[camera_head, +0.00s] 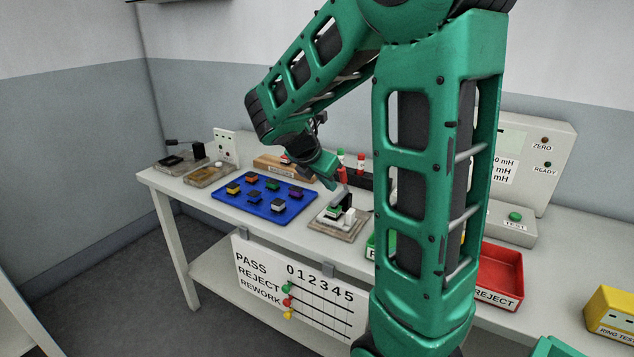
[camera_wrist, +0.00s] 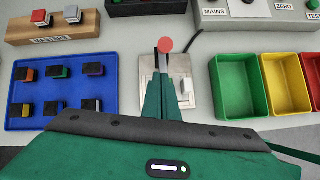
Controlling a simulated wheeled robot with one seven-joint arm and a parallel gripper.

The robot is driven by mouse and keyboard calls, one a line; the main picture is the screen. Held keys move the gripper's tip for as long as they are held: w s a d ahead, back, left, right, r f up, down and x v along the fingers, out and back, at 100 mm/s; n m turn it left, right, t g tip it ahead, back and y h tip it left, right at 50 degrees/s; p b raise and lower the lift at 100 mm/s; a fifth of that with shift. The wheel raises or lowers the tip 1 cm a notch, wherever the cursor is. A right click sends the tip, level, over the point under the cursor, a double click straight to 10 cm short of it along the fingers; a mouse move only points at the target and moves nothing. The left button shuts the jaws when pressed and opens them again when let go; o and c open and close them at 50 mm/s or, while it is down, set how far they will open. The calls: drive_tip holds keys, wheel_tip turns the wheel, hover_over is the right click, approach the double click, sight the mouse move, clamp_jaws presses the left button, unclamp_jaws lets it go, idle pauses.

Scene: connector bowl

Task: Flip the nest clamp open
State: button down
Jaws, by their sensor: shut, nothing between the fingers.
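The nest (camera_head: 340,228) is a small beige plate near the front of the bench, with a green-topped part and a white block on it. It also shows in the wrist view (camera_wrist: 182,108). Its clamp has a grey lever with a red knob (camera_wrist: 165,46), which appears to stand up from the nest; the red also shows in the head view (camera_head: 342,175). My gripper (camera_wrist: 161,80) is shut and empty, its fingertips close to the lever just below the knob in the picture. I cannot tell whether they touch. My fingers hide part of the nest and the clamp's base.
A blue tray (camera_head: 231,204) with several connectors lies left of the nest. A wooden masters block (camera_wrist: 28,30) stands behind the tray. Green (camera_wrist: 223,92), yellow (camera_wrist: 278,70) and red (camera_head: 519,262) bins stand to the right. A grey test box (camera_wrist: 225,14) is behind.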

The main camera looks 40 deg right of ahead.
drive_tip(key=shift+w+d+r, duration=0.1)
drive_tip(key=shift+d+r, duration=0.2)
drive_tip(key=shift+d, duration=0.3)
drive_tip(key=shift+d+r, duration=0.25)
drive_tip(key=shift+d, duration=0.3)
drive_tip(key=shift+r, duration=0.1)
